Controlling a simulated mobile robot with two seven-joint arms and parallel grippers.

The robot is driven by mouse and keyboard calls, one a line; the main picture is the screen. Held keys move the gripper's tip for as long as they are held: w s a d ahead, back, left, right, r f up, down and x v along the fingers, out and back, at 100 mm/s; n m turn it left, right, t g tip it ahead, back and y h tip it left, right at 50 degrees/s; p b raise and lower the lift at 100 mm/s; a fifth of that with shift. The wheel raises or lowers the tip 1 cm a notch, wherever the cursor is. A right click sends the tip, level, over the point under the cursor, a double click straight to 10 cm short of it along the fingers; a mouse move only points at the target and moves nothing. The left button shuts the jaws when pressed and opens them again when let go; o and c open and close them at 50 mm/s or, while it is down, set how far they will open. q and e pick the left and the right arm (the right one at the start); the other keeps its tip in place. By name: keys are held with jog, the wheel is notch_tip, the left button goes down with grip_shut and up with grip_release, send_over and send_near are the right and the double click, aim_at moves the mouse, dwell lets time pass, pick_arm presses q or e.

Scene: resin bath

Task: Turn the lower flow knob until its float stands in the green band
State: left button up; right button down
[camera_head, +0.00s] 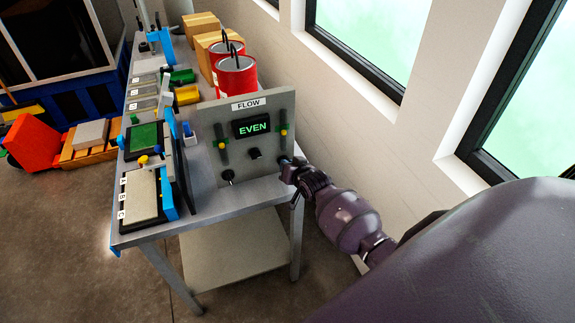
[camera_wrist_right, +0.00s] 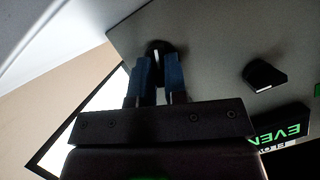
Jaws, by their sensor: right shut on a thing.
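The grey flow panel (camera_head: 208,120) stands upright on the bench's near end, with a lit display (camera_head: 251,126) reading EVEN. A dark knob (camera_head: 230,176) sits low on its left, and another knob (camera_head: 255,154) is in the middle. My right gripper (camera_head: 287,162) is at the panel's lower right. In the wrist view its blue fingers (camera_wrist_right: 158,72) are shut on a dark knob (camera_wrist_right: 157,47); the middle knob (camera_wrist_right: 264,75) is clear. Yellow floats show in the left gauge (camera_head: 222,145) and right gauge (camera_head: 283,132), each by a green mark. My left gripper is out of view.
Two red cans (camera_head: 236,75) and cardboard boxes (camera_head: 203,25) stand behind the panel. A tray lettered A, B, C (camera_head: 142,195) and a green-topped tray (camera_head: 143,138) lie left of it. The windowed wall is close on the right.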

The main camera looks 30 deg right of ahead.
jog(key=shift+r, duration=0.1)
dwell(0.3)
jog(key=c, duration=1.2)
grip_release()
jog(key=shift+o, duration=0.3)
jog(key=shift+w+d, duration=0.1)
jog(key=v, duration=1)
jog(key=shift+s, duration=0.4)
jog(key=shift+r, duration=0.1)
